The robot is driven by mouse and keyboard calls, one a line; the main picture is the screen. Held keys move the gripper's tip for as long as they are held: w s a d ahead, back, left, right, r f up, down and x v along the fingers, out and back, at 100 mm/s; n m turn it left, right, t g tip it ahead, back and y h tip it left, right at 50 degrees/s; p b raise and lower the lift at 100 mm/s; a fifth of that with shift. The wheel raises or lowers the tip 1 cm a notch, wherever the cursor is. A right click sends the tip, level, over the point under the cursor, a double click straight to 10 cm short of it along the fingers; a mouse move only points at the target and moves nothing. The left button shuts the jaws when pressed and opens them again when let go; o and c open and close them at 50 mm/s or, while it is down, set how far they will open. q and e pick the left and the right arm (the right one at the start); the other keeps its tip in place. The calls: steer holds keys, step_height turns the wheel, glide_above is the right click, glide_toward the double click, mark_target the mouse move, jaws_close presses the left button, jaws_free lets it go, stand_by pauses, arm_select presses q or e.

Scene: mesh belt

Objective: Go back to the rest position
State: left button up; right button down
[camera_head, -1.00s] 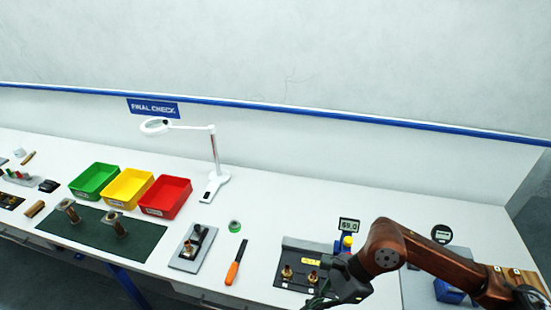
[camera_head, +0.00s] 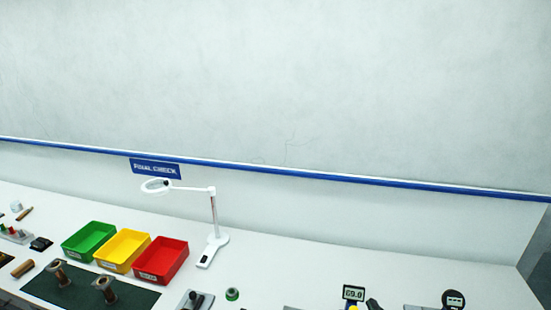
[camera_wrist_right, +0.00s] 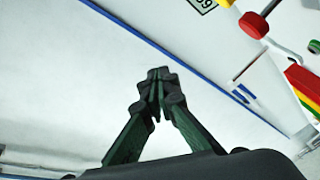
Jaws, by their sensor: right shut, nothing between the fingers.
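My right gripper (camera_wrist_right: 157,85) shows in the right wrist view with its dark green fingers drawn together at the tips and nothing between them. It hangs in front of the pale wall and touches nothing that I can see. In the head view the right arm is not clearly visible; a small dark shape at the bottom edge could be part of it, but I cannot tell. My left gripper is in neither view.
Green (camera_head: 89,241), yellow (camera_head: 122,250) and red (camera_head: 161,260) bins stand on the white bench (camera_head: 270,265), beside a white magnifier lamp (camera_head: 215,230). A dark mat (camera_head: 80,291) holds metal parts. A digital display (camera_head: 353,293) and round gauge (camera_head: 453,299) stand at lower right.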

steer(key=s+d+f+m+g+h, duration=0.1)
steer(key=s+d+f+m+g, duration=0.2)
steer(key=f, duration=0.4)
steer(key=s+d+f+m+g+h, duration=0.1)
steer(key=s+d+f+m+g, duration=0.15)
steer(key=s+f, duration=0.35)
steer(key=s+d+f+m+g+h, duration=0.1)
steer(key=s+d+f+m+g, duration=0.15)
steer(key=f, duration=0.55)
steer(key=s+f+m+g, duration=0.25)
steer(key=s+f, duration=0.25)
steer(key=s, duration=0.3)
steer(key=s+f+m+g, duration=0.1)
steer(key=s+f+g, duration=0.3)
steer(key=s+f, duration=0.3)
steer(key=s+a+f+n+g+y+b, duration=0.1)
steer(key=s+f+b, duration=0.1)
steer(key=f, duration=1.4)
steer(key=s+f+b, duration=0.1)
steer(key=s+f, duration=0.1)
steer(key=f, duration=1.4)
steer(key=s+f+g+b, duration=0.1)
steer(key=s+f+b, duration=0.2)
steer(key=s+f, duration=1.6)
step_height(320, 180, down, 2)
steer(key=shift+a+n+y, duration=0.25)
steer(key=shift+n+y, duration=0.05)
steer(key=shift+n, duration=0.05)
